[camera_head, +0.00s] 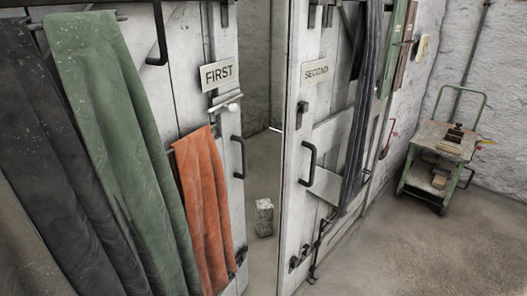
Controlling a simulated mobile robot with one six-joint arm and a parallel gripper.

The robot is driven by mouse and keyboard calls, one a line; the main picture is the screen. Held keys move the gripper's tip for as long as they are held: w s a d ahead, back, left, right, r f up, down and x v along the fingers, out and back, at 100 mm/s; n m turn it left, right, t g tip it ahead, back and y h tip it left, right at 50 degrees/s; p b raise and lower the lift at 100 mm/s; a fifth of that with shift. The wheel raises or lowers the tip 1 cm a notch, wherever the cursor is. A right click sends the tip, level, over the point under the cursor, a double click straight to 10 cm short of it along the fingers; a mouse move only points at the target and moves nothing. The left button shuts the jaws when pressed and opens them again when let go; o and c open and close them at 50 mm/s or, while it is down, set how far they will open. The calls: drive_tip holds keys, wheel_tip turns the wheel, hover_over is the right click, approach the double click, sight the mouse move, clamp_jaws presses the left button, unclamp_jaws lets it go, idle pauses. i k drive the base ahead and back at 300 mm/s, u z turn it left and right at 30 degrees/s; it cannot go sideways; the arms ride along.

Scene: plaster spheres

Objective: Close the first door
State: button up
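A gap shows between the two doors, with floor and a wall behind. My gripper is not in view.
A grey block (264,217) stands on the floor in the gap between the doors. A green-framed cart (437,150) with items on it stands at the right by the wall. The floor (400,250) at the lower right is clear.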

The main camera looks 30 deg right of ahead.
sight(117, 178)
drive_tip(key=z, duration=0.5)
drive_tip(key=k, duration=1.45)
drive_tip(key=u, duration=0.9)
drive_tip(key=i, duration=1)
drive_tip(key=u, duration=0.05)
